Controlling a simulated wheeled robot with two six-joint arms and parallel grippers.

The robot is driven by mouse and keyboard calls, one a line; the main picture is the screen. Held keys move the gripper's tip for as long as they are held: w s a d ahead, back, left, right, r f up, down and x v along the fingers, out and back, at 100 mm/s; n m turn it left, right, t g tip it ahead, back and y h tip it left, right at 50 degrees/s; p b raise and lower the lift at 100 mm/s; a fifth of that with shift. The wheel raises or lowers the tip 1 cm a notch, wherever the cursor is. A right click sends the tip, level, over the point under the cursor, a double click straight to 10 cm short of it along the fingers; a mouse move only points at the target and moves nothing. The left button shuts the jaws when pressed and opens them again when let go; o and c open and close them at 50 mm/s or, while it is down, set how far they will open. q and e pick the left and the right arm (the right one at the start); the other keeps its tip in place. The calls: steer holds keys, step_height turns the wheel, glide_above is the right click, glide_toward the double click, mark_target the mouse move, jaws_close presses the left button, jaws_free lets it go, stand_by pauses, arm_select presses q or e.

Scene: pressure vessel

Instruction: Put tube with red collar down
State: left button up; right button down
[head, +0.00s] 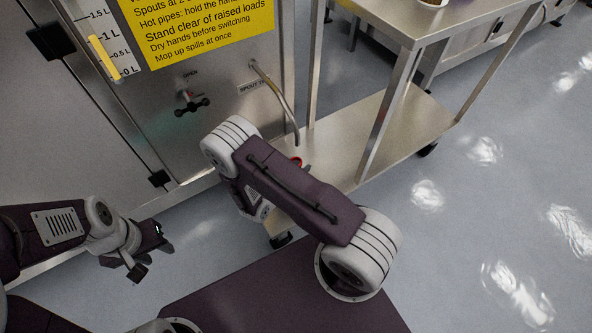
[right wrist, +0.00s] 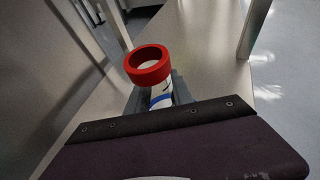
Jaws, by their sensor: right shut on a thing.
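The tube with the red collar (right wrist: 149,66) is in the right wrist view, a pale tube with a blue band below a red ring. My right gripper (right wrist: 160,97) is shut on the tube just below the collar. In the head view only a bit of the red collar (head: 297,161) shows past my right arm, which hides that gripper. The tube is over the lower shelf of the steel cart (head: 335,125); its bottom is hidden, so I cannot tell if it touches. My left gripper (head: 154,257) is open and empty, low at the left.
The steel cabinet carries a yellow sign (head: 205,30), a small valve (head: 192,102) and a bent spout pipe (head: 275,92) that comes down near the shelf. Cart legs (head: 388,115) stand right of my right arm. The shelf's right part is bare.

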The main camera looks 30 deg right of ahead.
steer(key=shift+d+r, duration=0.1)
steer(key=shift+s, duration=0.1)
steer(key=c, duration=1.1)
jaws_free()
